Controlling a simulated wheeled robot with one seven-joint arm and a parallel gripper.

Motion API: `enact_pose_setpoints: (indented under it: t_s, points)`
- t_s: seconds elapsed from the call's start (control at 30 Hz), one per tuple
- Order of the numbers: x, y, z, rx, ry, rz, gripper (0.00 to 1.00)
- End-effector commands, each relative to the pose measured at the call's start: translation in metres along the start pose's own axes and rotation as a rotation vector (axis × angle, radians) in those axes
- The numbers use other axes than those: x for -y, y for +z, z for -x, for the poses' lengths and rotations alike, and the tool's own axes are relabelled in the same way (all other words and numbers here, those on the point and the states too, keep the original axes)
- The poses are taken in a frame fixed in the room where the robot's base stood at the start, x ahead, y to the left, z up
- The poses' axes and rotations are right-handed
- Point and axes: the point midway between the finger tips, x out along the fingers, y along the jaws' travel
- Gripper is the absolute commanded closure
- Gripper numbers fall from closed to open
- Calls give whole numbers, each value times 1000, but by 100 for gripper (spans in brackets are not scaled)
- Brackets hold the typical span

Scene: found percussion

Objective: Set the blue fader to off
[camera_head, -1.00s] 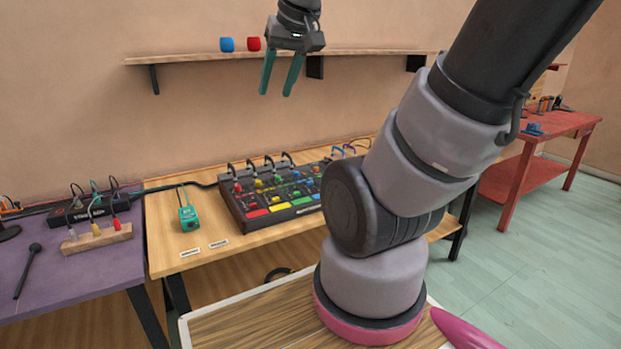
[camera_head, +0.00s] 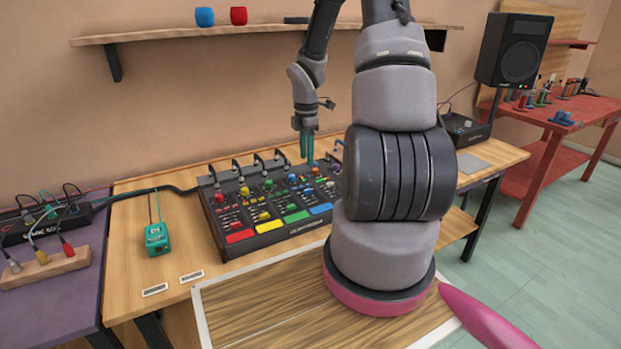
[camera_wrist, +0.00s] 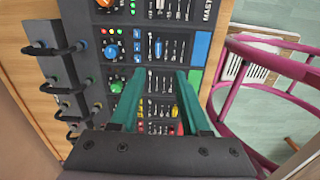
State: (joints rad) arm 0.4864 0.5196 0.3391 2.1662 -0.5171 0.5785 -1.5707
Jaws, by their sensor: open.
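The black mixer (camera_head: 262,212) lies on the wooden table, with coloured knobs, faders and a row of red, yellow, green and blue pads. The blue fader (camera_wrist: 158,48) shows in the wrist view, in the row of the blue pad (camera_wrist: 201,48), just beyond my fingertips. In the head view I cannot clearly pick out its cap. My gripper (camera_head: 307,158) points down over the back right part of the mixer. Its two green fingers are apart and empty in the wrist view (camera_wrist: 159,72), spread over the green row. I cannot tell the exact height above the panel.
Bent black cable plugs (camera_head: 258,162) stand along the mixer's back edge. A teal box (camera_head: 157,239) and two labels sit left of it. A shelf (camera_head: 180,36) with a blue and a red cup hangs above. A speaker (camera_head: 515,50) stands at the right.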

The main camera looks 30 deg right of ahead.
Motion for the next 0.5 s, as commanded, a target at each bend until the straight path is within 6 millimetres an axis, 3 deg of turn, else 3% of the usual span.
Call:
enact_pose_setpoints:
  t_s: [0.27,0.5]
  points:
    - [0,0,-28,-11,-11,51,54]
    - [1,-1,-74,-11,-13,49,54]
